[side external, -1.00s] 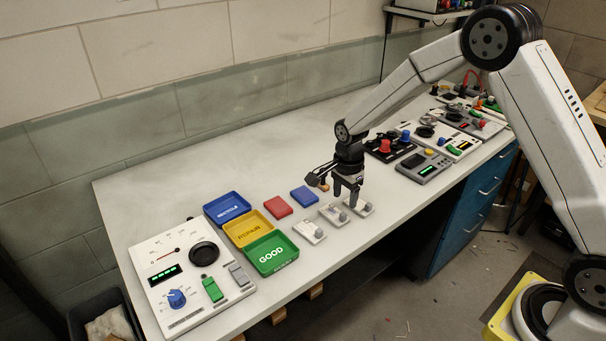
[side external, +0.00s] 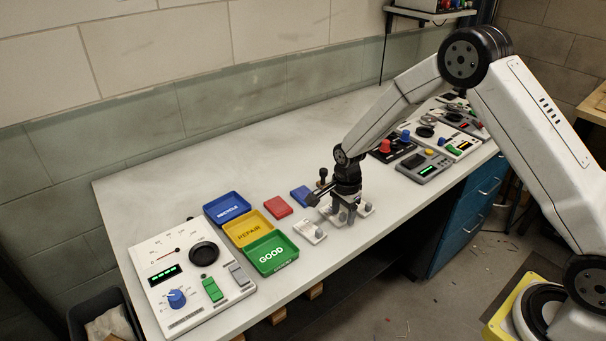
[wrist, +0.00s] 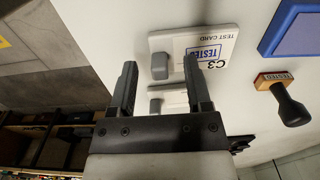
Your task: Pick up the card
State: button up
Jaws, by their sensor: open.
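My gripper (side external: 343,220) is open and low over the row of white test cards, pointing down. In the wrist view, its fingertips (wrist: 160,64) stand on either side of the grey grip of a white card marked C3 (wrist: 222,38), which bears a blue TESTED stamp. I cannot tell whether they touch it. A second white card (wrist: 172,96) with a grey grip shows between the fingers, partly hidden. In the side view, one white card (side external: 308,232) lies clear to the left; the others are partly hidden by my gripper.
A wooden TESTED stamp (wrist: 285,95) with a black handle stands close by, beside a blue pad (wrist: 296,28). Blue (side external: 227,196), yellow (side external: 237,219) and green (side external: 271,270) trays, a red pad (side external: 278,206) and a meter panel (side external: 150,243) lie left. The bench's back is clear.

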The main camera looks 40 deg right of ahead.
dwell(0.4)
grip_shut()
jog(key=shift+r, duration=0.15)
jog(key=shift+r, duration=0.7)
jog(key=s+r, duration=1.1)
jog(key=s, duration=0.3)
jog(key=shift+a+r, duration=0.2)
